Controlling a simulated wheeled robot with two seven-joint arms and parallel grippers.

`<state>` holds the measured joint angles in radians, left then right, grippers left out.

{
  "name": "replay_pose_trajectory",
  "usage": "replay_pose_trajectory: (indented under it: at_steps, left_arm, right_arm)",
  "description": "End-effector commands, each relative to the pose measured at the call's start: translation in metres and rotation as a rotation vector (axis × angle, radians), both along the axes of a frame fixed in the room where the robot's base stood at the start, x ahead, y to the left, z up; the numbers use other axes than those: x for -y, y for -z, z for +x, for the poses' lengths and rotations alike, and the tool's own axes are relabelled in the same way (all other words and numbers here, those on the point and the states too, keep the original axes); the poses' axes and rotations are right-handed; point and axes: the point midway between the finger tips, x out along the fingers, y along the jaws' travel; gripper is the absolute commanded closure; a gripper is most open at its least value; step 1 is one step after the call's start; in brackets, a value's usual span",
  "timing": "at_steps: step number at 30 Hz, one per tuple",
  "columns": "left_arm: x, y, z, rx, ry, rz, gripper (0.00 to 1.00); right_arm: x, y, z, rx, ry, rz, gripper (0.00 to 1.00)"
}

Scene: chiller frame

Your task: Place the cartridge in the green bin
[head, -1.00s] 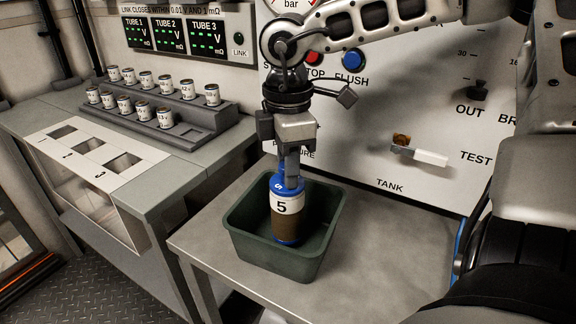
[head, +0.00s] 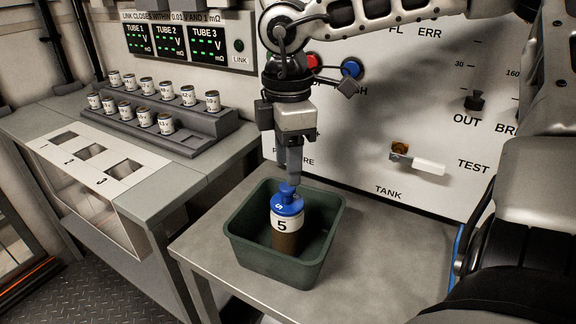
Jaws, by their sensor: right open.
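The cartridge (head: 286,226) stands upright inside the green bin (head: 252,258). It has a blue cap with a knob, a white band marked 5 and a brown lower body. The bin sits on the grey metal table. My right gripper (head: 292,182) points down just above the cartridge's blue knob. It is open and holds nothing. Its fingers are seen nearly edge-on, so the gap between them is hard to see. The cartridge's bottom is hidden by the bin's front wall. My left gripper is not in view.
The table (head: 375,245) is clear to the right of the bin. At left, a stepped rack (head: 200,130) holds several small labelled cans beside a panel with numbered slots (head: 90,155). Behind the bin is a wall panel with buttons and a white lever (head: 428,167).

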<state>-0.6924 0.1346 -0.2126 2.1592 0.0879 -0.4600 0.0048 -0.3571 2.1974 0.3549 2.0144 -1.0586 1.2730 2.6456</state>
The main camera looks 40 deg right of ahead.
Motion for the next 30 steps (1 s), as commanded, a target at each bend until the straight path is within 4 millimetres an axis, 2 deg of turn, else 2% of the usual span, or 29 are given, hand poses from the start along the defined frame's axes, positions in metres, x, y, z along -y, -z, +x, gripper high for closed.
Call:
replay_pose_trajectory:
  at_steps: [1,6,12,18,30]
  left_arm:
    - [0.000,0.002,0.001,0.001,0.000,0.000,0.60]
    - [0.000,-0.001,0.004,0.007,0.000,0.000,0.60]
    - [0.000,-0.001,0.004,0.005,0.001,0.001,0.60]
    - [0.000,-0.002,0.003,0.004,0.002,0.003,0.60]
    - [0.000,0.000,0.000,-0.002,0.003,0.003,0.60]
  right_arm:
    - [0.000,-0.013,0.001,0.007,0.000,-0.002,0.53]
    - [0.000,-0.052,0.001,0.004,0.001,-0.003,0.53]
    - [0.000,-0.084,0.000,0.000,0.000,-0.001,0.53]
    - [0.000,-0.095,0.000,-0.002,-0.001,0.000,0.53]
    - [0.000,-0.095,0.000,-0.002,-0.002,0.000,0.53]
